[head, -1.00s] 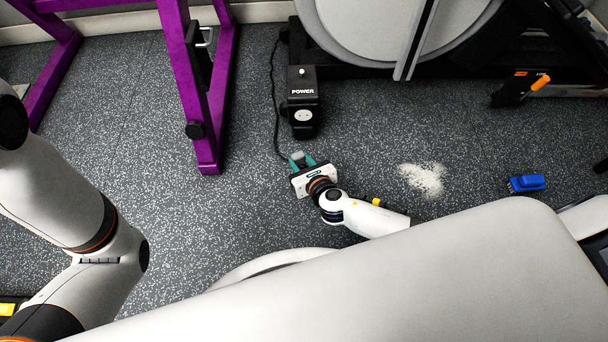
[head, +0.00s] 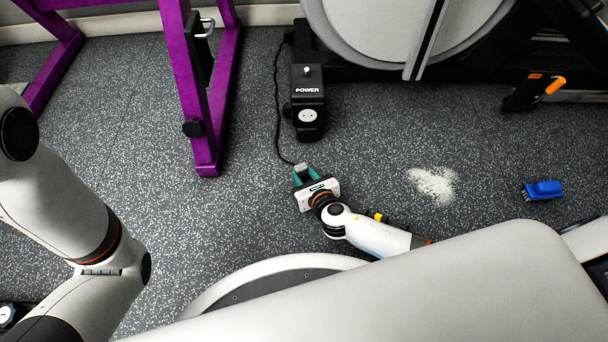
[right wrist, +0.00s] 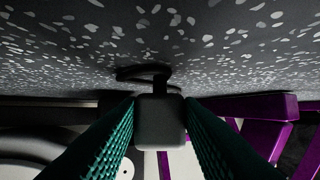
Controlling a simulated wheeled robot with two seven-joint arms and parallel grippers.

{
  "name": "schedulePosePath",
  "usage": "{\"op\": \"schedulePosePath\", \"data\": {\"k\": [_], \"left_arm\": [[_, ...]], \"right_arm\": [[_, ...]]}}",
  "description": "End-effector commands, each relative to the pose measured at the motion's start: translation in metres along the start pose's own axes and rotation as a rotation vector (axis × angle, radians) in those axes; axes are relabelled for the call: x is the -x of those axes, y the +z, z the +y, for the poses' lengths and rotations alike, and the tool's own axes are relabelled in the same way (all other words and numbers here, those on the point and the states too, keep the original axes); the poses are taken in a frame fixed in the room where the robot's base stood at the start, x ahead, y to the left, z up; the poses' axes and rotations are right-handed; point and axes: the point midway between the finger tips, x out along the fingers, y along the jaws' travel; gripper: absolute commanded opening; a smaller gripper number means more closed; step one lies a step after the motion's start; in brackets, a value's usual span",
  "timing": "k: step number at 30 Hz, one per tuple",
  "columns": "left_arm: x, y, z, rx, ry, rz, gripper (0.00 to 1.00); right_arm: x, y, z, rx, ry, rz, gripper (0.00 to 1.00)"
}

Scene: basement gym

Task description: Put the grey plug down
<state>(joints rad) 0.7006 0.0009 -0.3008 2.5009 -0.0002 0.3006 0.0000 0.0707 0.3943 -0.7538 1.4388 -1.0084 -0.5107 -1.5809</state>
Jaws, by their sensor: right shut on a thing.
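My right gripper (head: 303,174) is low over the speckled floor in the head view, its teal fingers shut on the grey plug (head: 301,168). In the right wrist view the plug (right wrist: 159,121) is a dark block between the two ribbed fingers (right wrist: 160,125), close to the floor. I cannot tell whether it touches the floor. A black cord (head: 277,110) runs from the plug up to the black POWER box (head: 308,90), which has a round light socket (head: 308,115) on its front. My left arm is at the left of the head view; its gripper is out of view.
A purple frame (head: 207,140) stands left of the cord. White powder (head: 433,184) and a blue brush (head: 543,190) lie on the floor to the right. A machine with a large grey disc (head: 400,30) stands behind. The floor (head: 375,150) between the box and powder is clear.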

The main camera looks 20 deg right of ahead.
Motion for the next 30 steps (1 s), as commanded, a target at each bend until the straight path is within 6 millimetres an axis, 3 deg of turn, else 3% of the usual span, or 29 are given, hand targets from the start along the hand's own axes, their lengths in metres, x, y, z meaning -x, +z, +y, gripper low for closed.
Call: {"op": "schedulePosePath", "data": {"k": [1, 9, 10, 14, 30], "left_arm": [[0.003, 0.001, -0.001, 0.000, 0.000, 0.001, 0.36], [0.005, 0.001, -0.001, 0.000, 0.000, 0.001, 0.36], [0.005, 0.001, -0.001, 0.000, 0.000, 0.001, 0.36], [0.005, 0.001, -0.001, 0.000, 0.000, 0.003, 0.36], [0.003, 0.000, 0.000, -0.001, 0.001, 0.003, 0.36]], "right_arm": [[0.001, 0.015, 0.002, 0.003, 0.004, -0.021, 0.00], [0.000, 0.019, 0.001, 0.000, 0.000, -0.022, 0.00], [0.000, 0.019, 0.000, 0.000, 0.000, -0.023, 0.35], [-0.001, 0.018, 0.001, 0.000, 0.001, -0.020, 0.54], [-0.001, 0.009, 0.001, 0.000, 0.000, -0.009, 0.54]]}}
